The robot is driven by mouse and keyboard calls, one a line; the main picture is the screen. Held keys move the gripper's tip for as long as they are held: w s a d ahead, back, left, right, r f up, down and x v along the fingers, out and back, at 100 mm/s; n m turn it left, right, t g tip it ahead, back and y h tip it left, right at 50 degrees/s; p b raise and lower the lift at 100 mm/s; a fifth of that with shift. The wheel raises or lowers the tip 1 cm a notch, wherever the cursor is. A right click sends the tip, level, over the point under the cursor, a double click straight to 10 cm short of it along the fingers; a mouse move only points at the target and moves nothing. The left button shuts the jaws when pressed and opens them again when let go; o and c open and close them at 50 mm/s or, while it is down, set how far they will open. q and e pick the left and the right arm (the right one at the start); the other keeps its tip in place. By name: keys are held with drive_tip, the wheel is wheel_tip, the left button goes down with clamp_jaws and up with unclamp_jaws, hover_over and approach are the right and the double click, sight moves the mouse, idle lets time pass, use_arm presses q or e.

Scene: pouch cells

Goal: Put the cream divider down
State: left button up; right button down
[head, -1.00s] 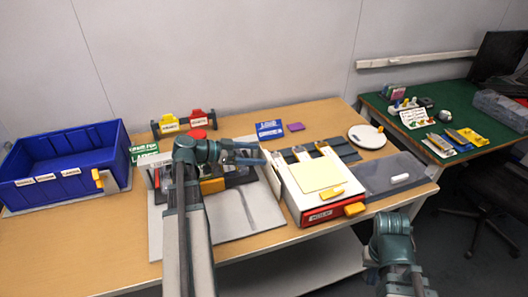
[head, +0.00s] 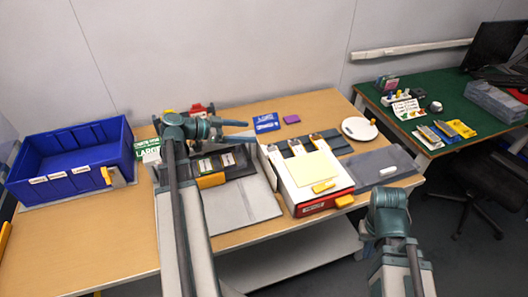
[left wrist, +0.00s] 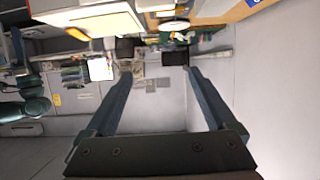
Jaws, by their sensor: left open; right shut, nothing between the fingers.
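The cream divider (head: 311,166), a flat cream sheet, lies on top of the white and red box (head: 330,204) in the head view. A yellow tab (head: 324,187) is at its front edge. My left gripper (head: 250,131) is open and empty, left of and behind the divider, apart from it. In the left wrist view, its two fingers (left wrist: 157,80) are spread with nothing between them. My right gripper (head: 372,240) is low at the front right, off the table, shut and empty; its fingertips are mostly hidden.
A blue bin (head: 70,165) stands at the left. A grey board with an open dark case (head: 226,168) lies left of the box. A round white scale (head: 359,129) and a grey mat (head: 380,168) are to the right. A green table (head: 440,115) stands beyond.

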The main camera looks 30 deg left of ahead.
use_arm(q)
drive_tip(key=b, duration=0.9)
approach(264, 150)
drive_tip(key=shift+w+d+f, duration=0.8)
drive_tip(key=shift+w+f, duration=0.25)
drive_tip(key=shift+w+d+r, duration=0.15)
drive_tip(key=shift+w+d, duration=0.25)
drive_tip(key=shift+w, duration=0.05)
drive_tip(key=shift+b+x, duration=0.9)
drive_tip(key=shift+x, duration=2.2)
drive_tip(key=c, duration=1.3)
drive_tip(key=shift+r, duration=0.2)
